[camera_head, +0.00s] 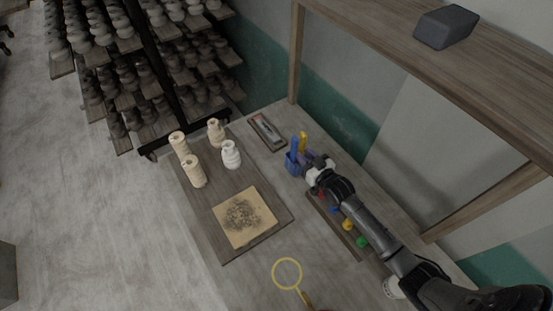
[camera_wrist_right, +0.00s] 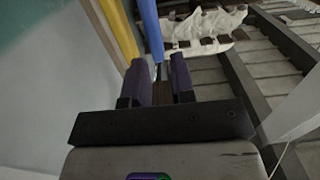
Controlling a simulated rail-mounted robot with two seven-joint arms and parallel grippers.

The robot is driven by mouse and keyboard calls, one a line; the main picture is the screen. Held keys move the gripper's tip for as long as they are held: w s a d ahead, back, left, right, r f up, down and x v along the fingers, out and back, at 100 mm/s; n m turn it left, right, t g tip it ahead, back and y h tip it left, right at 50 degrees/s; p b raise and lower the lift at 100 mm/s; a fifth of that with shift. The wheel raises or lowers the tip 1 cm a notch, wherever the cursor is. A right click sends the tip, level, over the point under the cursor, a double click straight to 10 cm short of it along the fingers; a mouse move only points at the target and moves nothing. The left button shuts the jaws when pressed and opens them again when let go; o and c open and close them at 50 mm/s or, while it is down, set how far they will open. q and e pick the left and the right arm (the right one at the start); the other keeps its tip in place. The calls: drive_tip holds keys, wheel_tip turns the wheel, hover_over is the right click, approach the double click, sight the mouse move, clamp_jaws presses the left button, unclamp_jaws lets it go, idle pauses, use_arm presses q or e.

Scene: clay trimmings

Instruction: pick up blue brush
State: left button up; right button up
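The blue brush (camera_head: 295,143) stands upright in a blue cup (camera_head: 292,164) near the back edge of the table. Its blue handle (camera_wrist_right: 150,30) rises beyond my right fingertips in the right wrist view, and its lower end lines up with the gap between them. My right gripper (camera_head: 310,165) is at the cup's right side in the head view. In the right wrist view its two dark fingers (camera_wrist_right: 160,72) are apart, with a narrow gap. Contact with the brush cannot be made out. My left gripper is not in view.
A yellow brush (camera_head: 303,142) stands close beside the blue one. A small tray (camera_head: 267,132) lies left of the cup. A board with colored pieces (camera_head: 347,224) lies under my right arm. Pale vases (camera_head: 194,172) stand on a dark board. A wooden shelf (camera_head: 400,40) overhangs the back.

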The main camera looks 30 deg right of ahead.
sight(292, 139)
drive_tip(key=shift+w+d+r+t, duration=0.1)
drive_tip(key=shift+w+d+t, duration=0.2)
drive_tip(key=shift+w, duration=0.4)
drive_tip(key=shift+w+a, duration=0.1)
drive_tip(key=shift+w, duration=3.55)
drive_tip(key=shift+c, duration=0.2)
clamp_jaws()
